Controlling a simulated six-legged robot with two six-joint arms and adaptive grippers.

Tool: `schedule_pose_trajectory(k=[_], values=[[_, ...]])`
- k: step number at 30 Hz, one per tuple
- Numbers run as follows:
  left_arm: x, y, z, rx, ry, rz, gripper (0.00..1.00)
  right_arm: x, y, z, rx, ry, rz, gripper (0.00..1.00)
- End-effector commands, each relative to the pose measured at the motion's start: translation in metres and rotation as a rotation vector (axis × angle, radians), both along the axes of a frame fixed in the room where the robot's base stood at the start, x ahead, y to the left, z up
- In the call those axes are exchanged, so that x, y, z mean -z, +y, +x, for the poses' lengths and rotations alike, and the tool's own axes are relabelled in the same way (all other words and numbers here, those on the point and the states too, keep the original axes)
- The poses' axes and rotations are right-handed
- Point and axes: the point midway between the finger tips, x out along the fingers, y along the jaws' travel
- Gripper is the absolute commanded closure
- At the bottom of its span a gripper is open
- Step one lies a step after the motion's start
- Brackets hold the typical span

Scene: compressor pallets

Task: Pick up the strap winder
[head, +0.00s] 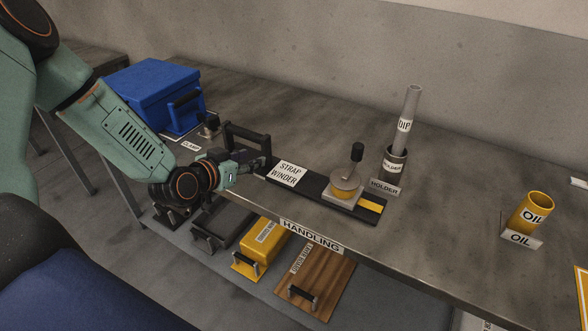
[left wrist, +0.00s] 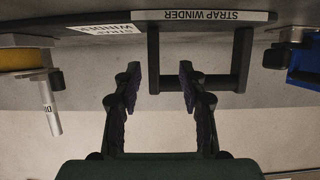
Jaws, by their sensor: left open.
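The strap winder (head: 312,187) lies on the grey table as a long dark bar with a white label. A yellow spool with a crank (head: 345,187) sits towards its right end, and a black bar handle (head: 247,136) stands at its left end. My left gripper (head: 262,163) is open and empty beside the handle, partly covering the near side of that end. In the left wrist view the handle (left wrist: 215,83) is just beyond the open fingers (left wrist: 160,78), offset to the right. One handle upright shows between the fingers. My right gripper is not in view.
A blue case (head: 152,88) stands behind my left arm. A grey holder (head: 394,165) with a dip tube (head: 406,118) stands behind the winder; a yellow oil cup (head: 531,212) is farther right. Below the table edge are a yellow box (head: 262,248) and a wooden board (head: 322,275).

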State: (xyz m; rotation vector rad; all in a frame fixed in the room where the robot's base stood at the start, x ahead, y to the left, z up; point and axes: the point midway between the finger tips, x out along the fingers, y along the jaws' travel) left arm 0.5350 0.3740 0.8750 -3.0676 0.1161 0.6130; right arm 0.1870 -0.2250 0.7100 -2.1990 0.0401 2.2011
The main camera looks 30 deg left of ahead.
Motion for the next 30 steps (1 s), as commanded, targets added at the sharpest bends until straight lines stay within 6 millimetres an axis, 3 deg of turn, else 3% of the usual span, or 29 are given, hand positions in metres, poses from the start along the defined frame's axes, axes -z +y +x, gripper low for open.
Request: schedule_pose_trajectory(k=[13,24,30], values=[[0.014,-0.004,0.025,0.003,0.001,0.003,0.58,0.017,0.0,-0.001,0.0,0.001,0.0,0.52],[0.029,-0.011,0.065,0.002,0.002,0.002,0.58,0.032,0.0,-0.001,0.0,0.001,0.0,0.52],[0.029,-0.011,0.069,0.0,0.0,-0.001,0.58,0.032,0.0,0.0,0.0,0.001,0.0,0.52]])
